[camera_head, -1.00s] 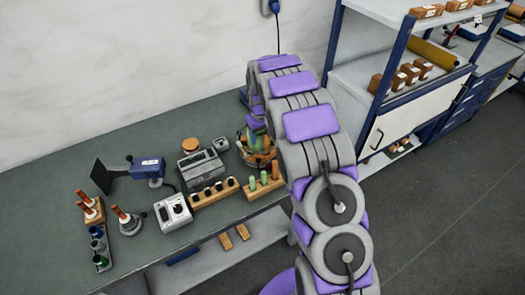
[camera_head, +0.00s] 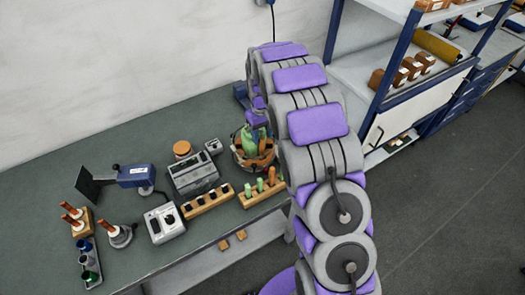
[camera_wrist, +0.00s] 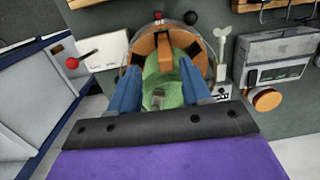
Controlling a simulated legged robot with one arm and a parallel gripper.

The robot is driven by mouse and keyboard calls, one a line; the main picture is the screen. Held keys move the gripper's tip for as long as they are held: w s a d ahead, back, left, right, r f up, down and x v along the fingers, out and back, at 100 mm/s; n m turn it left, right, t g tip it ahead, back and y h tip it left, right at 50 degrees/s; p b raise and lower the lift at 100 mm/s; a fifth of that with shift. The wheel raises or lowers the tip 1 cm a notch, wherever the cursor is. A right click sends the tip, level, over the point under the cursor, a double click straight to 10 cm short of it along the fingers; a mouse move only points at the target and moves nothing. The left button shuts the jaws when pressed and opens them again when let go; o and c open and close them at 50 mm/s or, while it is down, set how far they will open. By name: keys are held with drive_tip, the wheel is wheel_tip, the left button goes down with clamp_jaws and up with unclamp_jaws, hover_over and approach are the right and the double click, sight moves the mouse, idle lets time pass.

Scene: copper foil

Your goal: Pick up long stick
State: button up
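My gripper (camera_wrist: 158,80) shows in the wrist view as two blue fingers spread apart, over a round container (camera_wrist: 205,48) with orange-brown parts inside. A green object (camera_wrist: 160,92) lies between and below the fingers; I cannot tell whether they touch it. In the head view, the green object (camera_head: 252,146) stands in the container (camera_head: 240,158) on the bench, below my arm, which hides the gripper. I cannot tell which thing is the long stick.
The green bench (camera_head: 128,157) also bears a grey device (camera_head: 194,172), wooden racks (camera_head: 207,203), a white box (camera_head: 164,223) and a blue tool (camera_head: 135,175). A blue-framed shelf (camera_head: 395,60) stands right of my arm. Its back-left part is clear.

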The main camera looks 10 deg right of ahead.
wheel_tip(320, 180, up, 12)
drive_tip(key=a+p, duration=0.1)
drive_tip(key=a, duration=0.1)
drive_tip(key=b, duration=0.5)
hover_over(262, 151)
drive_tip(key=shift+t, duration=0.3)
drive_tip(key=f, duration=0.6)
drive_tip(key=w+f, duration=0.1)
drive_tip(key=f, duration=0.5)
drive_tip(key=f+b, duration=0.1)
drive_tip(key=shift+a+f, duration=0.2)
drive_tip(key=shift+f, duration=0.15)
drive_tip(key=shift+d+f, duration=0.25)
drive_tip(key=shift+f, duration=0.1)
drive_tip(key=shift+d, duration=0.1)
drive_tip(key=shift+c, duration=0.3)
